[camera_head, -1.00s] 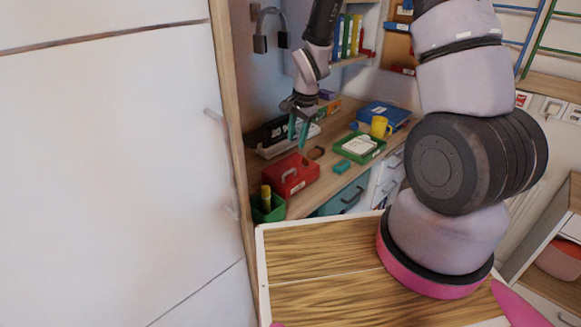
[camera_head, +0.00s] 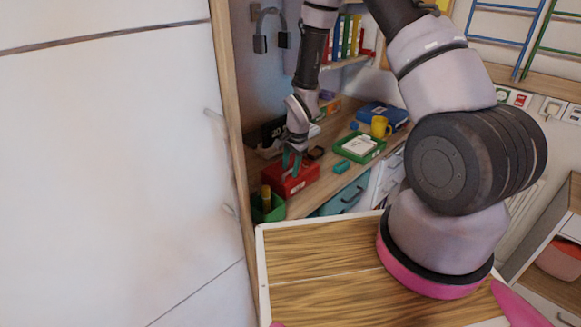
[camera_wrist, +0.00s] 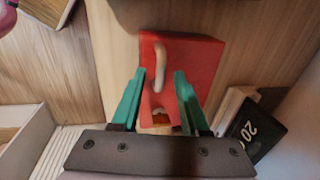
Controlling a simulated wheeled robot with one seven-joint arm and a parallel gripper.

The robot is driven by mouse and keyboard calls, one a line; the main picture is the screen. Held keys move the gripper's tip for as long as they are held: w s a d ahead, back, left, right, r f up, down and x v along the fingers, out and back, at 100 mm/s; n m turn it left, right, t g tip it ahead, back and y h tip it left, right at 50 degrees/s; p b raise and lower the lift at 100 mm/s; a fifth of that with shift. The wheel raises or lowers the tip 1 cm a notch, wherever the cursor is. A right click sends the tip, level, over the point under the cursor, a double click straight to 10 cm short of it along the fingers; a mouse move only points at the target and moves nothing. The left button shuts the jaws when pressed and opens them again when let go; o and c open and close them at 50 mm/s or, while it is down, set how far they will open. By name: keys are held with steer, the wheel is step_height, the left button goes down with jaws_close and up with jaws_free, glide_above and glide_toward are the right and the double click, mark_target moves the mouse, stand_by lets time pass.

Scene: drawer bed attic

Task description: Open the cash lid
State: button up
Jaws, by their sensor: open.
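The red cash box (camera_head: 297,181) sits on the wooden desk in the head view, partly hidden behind my gripper. In the wrist view the red cash box (camera_wrist: 203,62) shows its lid with a pale curved handle (camera_wrist: 159,62). My gripper (camera_head: 291,170) is over the box, pointing down. In the wrist view the green fingers of my gripper (camera_wrist: 158,82) are spread apart, one on each side of the handle's lower part. Nothing is held between them. I cannot tell whether the fingertips touch the box. The lid looks shut.
A green cup with a yellow item (camera_head: 267,205) stands left of the box. A black clock-like display (camera_wrist: 249,127) is close beside the box in the wrist view.

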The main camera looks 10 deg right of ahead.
jaws_close()
stand_by(1.4)
